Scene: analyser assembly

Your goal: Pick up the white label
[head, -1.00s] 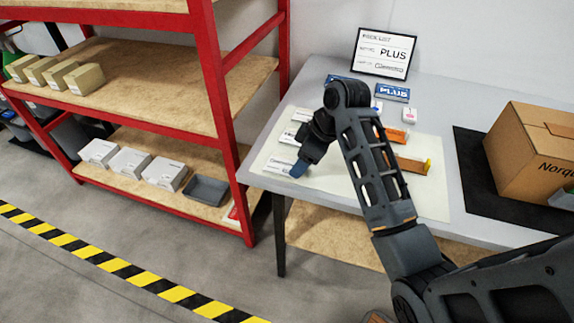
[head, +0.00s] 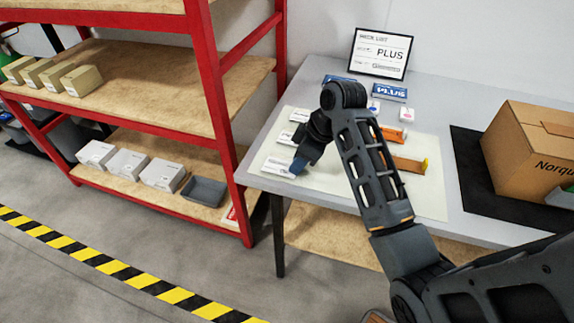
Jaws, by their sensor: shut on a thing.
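Several white label pieces lie in a column along the left side of the pale mat (head: 430,196) on the grey table. The front white label (head: 276,168) has dark print and is at the mat's front left. My gripper (head: 296,169) points down at the right end of this label and is shut on it. The fingertips are small and partly hidden by the wrist, so the grip itself does not show clearly. I cannot tell whether the label is clear of the mat. Another white label (head: 286,138) lies just behind it, partly hidden by my arm.
An orange-brown piece (head: 409,165) and blue PLUS box (head: 390,92) are right of my arm. A pick list sign (head: 381,53) stands at the back. A cardboard box (head: 533,150) sits on a dark mat at right. A red shelf (head: 222,110) stands close on the left.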

